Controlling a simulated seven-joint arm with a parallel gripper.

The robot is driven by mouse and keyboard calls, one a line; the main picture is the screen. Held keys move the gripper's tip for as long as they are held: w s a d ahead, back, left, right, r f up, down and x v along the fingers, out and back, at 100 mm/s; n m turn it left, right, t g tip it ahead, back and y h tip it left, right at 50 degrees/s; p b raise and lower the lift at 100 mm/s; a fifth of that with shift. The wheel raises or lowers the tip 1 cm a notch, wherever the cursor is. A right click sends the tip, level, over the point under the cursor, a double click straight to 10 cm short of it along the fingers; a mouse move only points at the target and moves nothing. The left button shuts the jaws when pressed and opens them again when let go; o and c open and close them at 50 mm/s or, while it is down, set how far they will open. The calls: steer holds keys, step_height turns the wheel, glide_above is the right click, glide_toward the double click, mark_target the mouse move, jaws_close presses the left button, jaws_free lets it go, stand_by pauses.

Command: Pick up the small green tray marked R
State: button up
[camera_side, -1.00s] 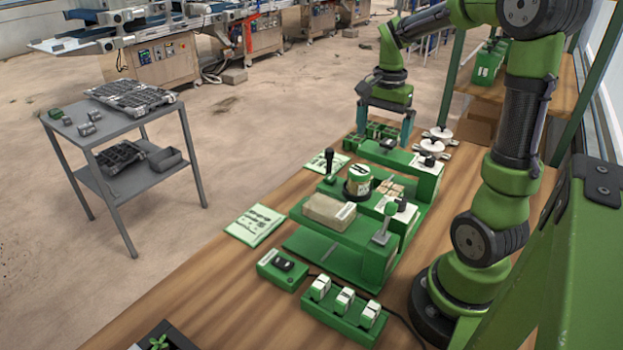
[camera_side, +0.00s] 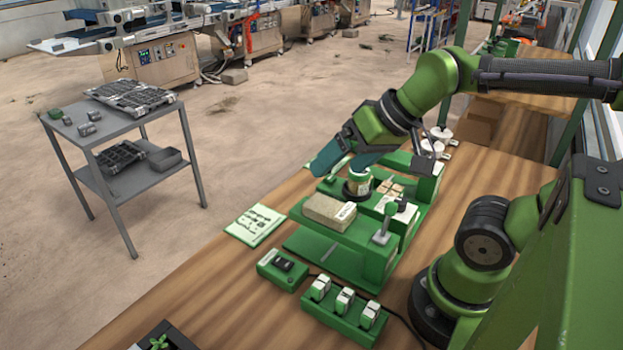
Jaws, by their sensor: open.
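My gripper (camera_side: 340,167) is open, with its teal fingers tilted down to the left above the far end of the green seeder fixture (camera_side: 335,258). Nothing shows between the fingers. I cannot make out a letter R on any green part, so I cannot tell which one is the small tray. The green parts behind the fixture are hidden by my gripper and arm.
A green box with white switches (camera_side: 343,309) stands in front. The grey side table (camera_side: 108,127) stands apart.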

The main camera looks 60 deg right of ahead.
steer(key=shift+a+r, duration=0.2)
steer(key=w+d+f+g, duration=0.1)
steer(key=d, duration=0.3)
steer(key=w+d+f+m+g+h, duration=0.1)
steer(key=d, duration=0.2)
steer(key=w+d+f+g+h, duration=0.1)
steer(key=d, duration=0.3)
steer(key=shift+w+d+m, duration=0.3)
steer(key=shift+d, duration=0.05)
steer(key=d+f+n+g, duration=0.2)
steer(key=d+g, duration=0.1)
steer(key=d, duration=0.6)
steer(key=n+g, duration=0.1)
steer(key=n, duration=0.3)
glide_above(377, 186)
steer(key=s+a, duration=0.2)
steer(key=a, duration=0.1)
steer(key=f, duration=1)
steer(key=shift+w+d+f, duration=0.15)
steer(key=shift+w+f, duration=0.25)
steer(key=shift+f, duration=1.25)
steer(key=shift+w+f, duration=0.1)
steer(key=shift+f, duration=1.25)
